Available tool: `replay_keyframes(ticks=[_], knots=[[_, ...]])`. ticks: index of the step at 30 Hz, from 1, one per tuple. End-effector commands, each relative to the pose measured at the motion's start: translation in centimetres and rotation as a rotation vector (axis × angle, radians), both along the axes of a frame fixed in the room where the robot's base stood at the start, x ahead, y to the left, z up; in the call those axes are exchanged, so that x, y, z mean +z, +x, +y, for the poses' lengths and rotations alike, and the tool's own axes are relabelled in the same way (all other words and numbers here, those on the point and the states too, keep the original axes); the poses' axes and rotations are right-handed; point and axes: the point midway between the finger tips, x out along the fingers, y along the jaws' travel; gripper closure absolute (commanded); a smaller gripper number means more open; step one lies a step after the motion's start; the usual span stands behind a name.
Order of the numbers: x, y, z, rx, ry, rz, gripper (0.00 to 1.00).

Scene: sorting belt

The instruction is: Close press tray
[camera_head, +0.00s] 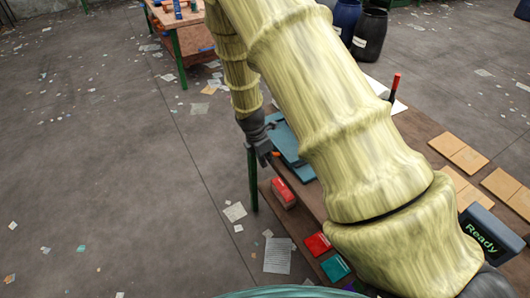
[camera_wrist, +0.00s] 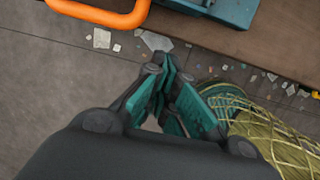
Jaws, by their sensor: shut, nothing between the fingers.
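The teal press (camera_head: 292,147) stands on the brown table, partly hidden behind my arm. In the wrist view, part of its teal body (camera_wrist: 235,10) shows at the top edge. An orange handle (camera_wrist: 137,14) sticks out beside it, cut off by the frame. My gripper (camera_head: 263,158) is at the table's left edge, close to the press. In the wrist view, my gripper (camera_wrist: 167,68) is shut and empty, with the handle above and left of its fingertips in the picture. I cannot tell how far the tray is out.
A red box (camera_head: 283,194), a red pad (camera_head: 318,244) and a green pad (camera_head: 335,268) are near the table's left edge. A screen reading "Ready" (camera_head: 482,238) and cardboard pieces (camera_head: 458,153) are on the right. Open floor with paper scraps lies left.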

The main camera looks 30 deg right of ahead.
Motion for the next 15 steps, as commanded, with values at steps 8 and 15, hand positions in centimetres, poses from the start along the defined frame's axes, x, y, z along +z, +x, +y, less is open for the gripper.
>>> replay_keyframes(ticks=[8,15], knots=[[-2.9,-0.1,-0.7,0.001,0.000,0.001,1.00],[-2.9,-0.1,-3.5,-0.001,0.000,0.000,1.00]])
